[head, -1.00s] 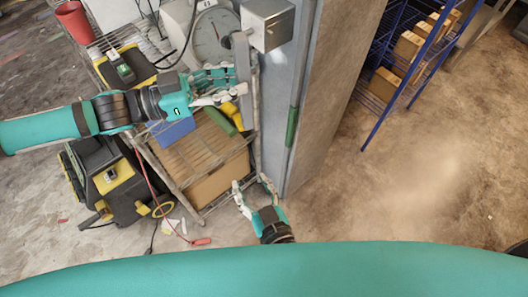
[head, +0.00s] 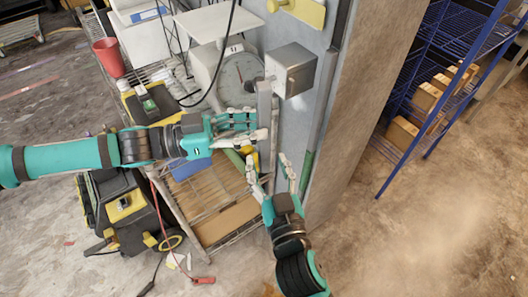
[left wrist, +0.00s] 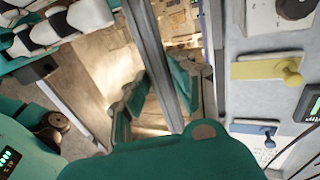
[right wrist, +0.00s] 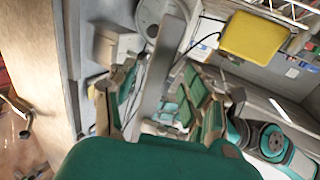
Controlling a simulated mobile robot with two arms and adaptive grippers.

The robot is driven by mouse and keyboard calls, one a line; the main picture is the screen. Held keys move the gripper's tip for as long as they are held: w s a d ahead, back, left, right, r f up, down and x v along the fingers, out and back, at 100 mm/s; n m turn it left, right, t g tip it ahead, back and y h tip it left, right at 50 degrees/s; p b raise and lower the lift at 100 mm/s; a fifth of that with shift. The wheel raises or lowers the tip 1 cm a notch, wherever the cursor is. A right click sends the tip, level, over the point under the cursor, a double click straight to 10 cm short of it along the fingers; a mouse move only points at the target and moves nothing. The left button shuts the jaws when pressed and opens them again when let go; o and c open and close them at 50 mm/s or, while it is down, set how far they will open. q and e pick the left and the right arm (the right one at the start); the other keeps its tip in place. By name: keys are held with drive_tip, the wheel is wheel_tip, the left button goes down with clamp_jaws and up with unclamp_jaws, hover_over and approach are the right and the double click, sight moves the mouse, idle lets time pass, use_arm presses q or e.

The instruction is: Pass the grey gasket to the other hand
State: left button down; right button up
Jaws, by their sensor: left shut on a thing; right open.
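The grey gasket (head: 265,104) is a long, narrow, upright strip in front of the grey door face. My left gripper (head: 258,126) is shut on it from the left, at its upper part. In the left wrist view the gasket (left wrist: 151,50) runs between the fingers. My right gripper (head: 269,170) is open just below the left one, with its fingers pointing up on either side of the strip's lower end. In the right wrist view the gasket (right wrist: 160,75) passes between the open fingers. Contact there cannot be told.
A metal box (head: 292,70) on the door stands right beside the gasket's top. A dial scale (head: 239,72) and a wire rack with a cardboard box (head: 225,222) are behind the left arm. A blue shelf (head: 418,120) is at the right. The floor at the lower right is clear.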

sight(265, 158)
drive_tip(key=shift+x, duration=2.05)
drive_tip(key=shift+s+a, duration=0.1)
clamp_jaws()
use_arm(q)
drive_tip(key=c, duration=1)
unclamp_jaws()
drive_tip(key=shift+c, duration=0.2)
